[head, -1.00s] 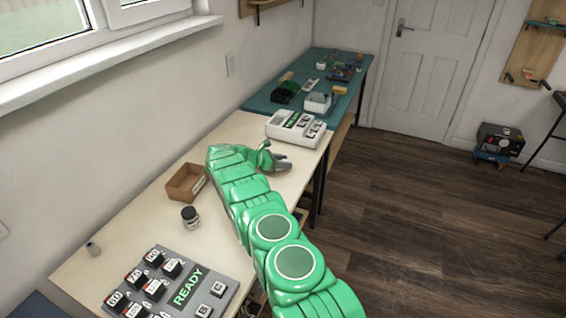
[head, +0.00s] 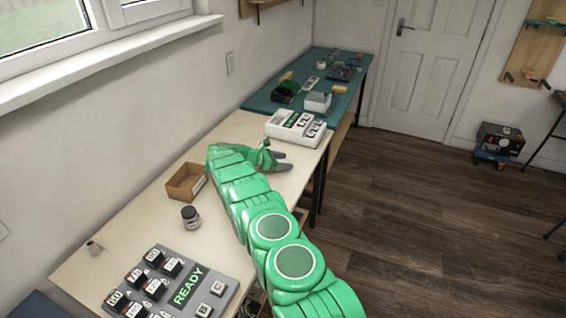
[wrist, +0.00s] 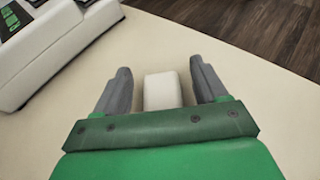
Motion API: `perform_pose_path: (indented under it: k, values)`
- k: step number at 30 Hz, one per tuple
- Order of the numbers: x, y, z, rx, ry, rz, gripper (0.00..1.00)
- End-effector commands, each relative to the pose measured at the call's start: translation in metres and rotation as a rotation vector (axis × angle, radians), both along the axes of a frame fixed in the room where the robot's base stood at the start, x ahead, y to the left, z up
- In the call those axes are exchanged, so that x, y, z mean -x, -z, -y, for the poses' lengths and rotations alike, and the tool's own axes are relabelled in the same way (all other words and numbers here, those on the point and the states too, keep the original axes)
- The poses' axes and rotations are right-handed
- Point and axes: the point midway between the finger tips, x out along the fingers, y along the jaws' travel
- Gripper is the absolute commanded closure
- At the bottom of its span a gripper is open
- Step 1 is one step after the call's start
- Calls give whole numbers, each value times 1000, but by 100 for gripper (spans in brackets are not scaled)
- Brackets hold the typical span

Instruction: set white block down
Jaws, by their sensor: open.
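The white block (wrist: 162,91) is on the cream tabletop, between my gripper's two grey fingers in the wrist view. My gripper (wrist: 160,68) is open, with a gap showing on each side of the block. The block's near end is partly hidden by the green palm. In the head view my gripper (head: 284,161) is low over the far right part of the cream table (head: 150,222), with its fingers apart.
A white device with dark keys (head: 296,127) stands just beyond my gripper. A brown open box (head: 187,184), a small dark-labelled jar (head: 190,217) and a grey READY panel (head: 170,285) are on the same table. A green-topped bench (head: 300,100) holds several items behind.

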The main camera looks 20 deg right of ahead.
Motion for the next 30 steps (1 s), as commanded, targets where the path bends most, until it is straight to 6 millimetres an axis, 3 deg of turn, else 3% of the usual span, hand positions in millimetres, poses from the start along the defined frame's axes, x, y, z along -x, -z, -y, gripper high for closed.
perform_pose_path:
  k: [8,21,30]
  values:
    - [0,-13,-30,1,-1,0,28]
    - [-1,-42,-100,0,-1,2,28]
    - [0,-49,-111,-3,2,5,28]
